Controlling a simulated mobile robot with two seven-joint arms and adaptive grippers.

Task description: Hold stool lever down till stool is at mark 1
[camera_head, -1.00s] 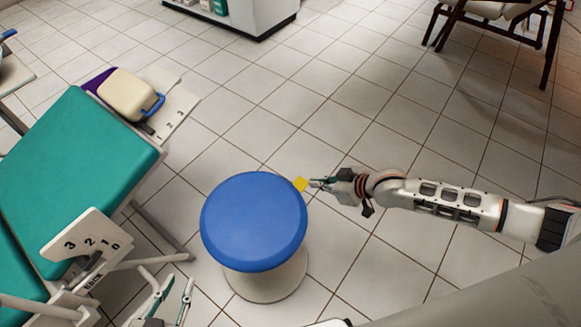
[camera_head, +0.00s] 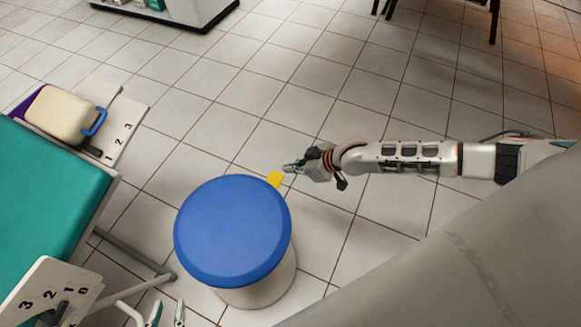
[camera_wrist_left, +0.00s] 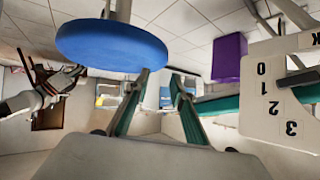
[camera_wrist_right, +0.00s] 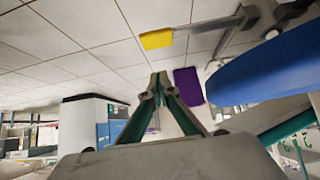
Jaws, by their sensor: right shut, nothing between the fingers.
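The stool has a round blue seat (camera_head: 233,230) on a pale base (camera_head: 258,290). Its yellow lever (camera_head: 275,179) sticks out at the seat's upper right edge. My right gripper (camera_head: 289,167) is shut and empty just beside the lever's tip; I cannot tell from the head view if they touch. In the right wrist view the lever (camera_wrist_right: 157,39) appears apart from the fingertips. My left gripper (camera_head: 166,312) is open and empty at the bottom edge, below the stool. A plate with marks 3, 2, 1, 0 (camera_head: 50,291) stands at lower left; the left wrist view shows it too (camera_wrist_left: 272,92).
A teal dental chair (camera_head: 50,190) fills the left side. A cream case (camera_head: 62,115) lies near a small numbered plate (camera_head: 122,128). A white cabinet (camera_head: 185,12) stands at the back. Tiled floor is clear behind and right of the stool.

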